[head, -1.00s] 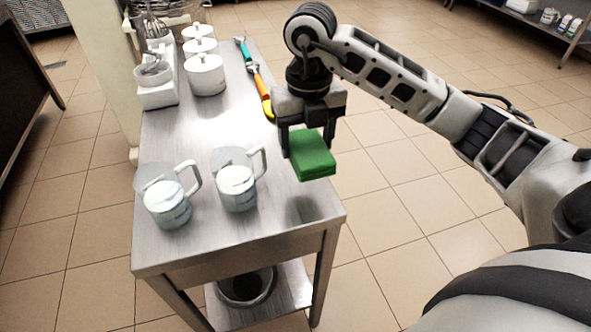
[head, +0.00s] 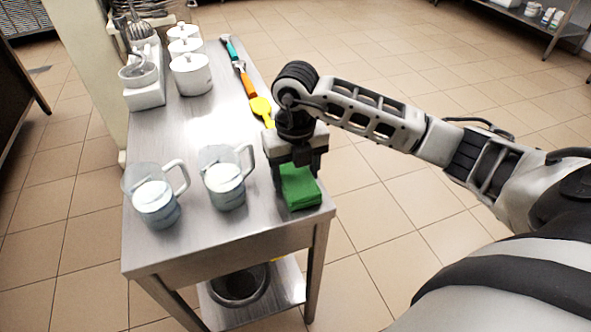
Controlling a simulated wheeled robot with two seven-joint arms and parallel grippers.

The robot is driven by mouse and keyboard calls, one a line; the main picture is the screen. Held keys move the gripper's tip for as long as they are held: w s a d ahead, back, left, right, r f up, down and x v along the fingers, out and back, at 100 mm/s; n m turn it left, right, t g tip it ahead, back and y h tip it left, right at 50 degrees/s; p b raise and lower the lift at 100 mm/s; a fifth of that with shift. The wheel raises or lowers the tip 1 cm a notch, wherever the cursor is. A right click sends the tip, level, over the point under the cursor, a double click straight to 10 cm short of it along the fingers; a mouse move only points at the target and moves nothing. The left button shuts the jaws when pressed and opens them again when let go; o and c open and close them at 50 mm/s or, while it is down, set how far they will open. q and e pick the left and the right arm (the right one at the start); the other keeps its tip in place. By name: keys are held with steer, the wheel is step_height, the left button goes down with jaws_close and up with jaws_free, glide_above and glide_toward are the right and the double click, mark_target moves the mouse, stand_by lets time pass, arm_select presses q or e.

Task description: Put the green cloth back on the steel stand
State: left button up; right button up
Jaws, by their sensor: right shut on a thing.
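The green cloth (head: 300,190) is a folded block held in my right gripper (head: 297,172). The gripper points down and is shut on it. The cloth is at the front right corner of the steel stand (head: 240,232), at or just above its top; I cannot tell whether it touches. My left gripper is not in view.
Two clear measuring jugs with white contents, one on the left (head: 155,200) and one nearer the cloth (head: 224,180), stand on the stand. White lidded pots (head: 191,75), a white holder (head: 146,92) and a yellow scoop (head: 261,108) are farther back. A bowl (head: 238,288) sits on the lower shelf.

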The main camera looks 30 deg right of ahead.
mark_target(296, 175)
steer(key=o, duration=1.3)
step_height(296, 175, up, 12)
steer(key=shift+r+p, duration=0.15)
steer(key=shift+p, duration=0.3)
steer(key=shift+s, duration=0.1)
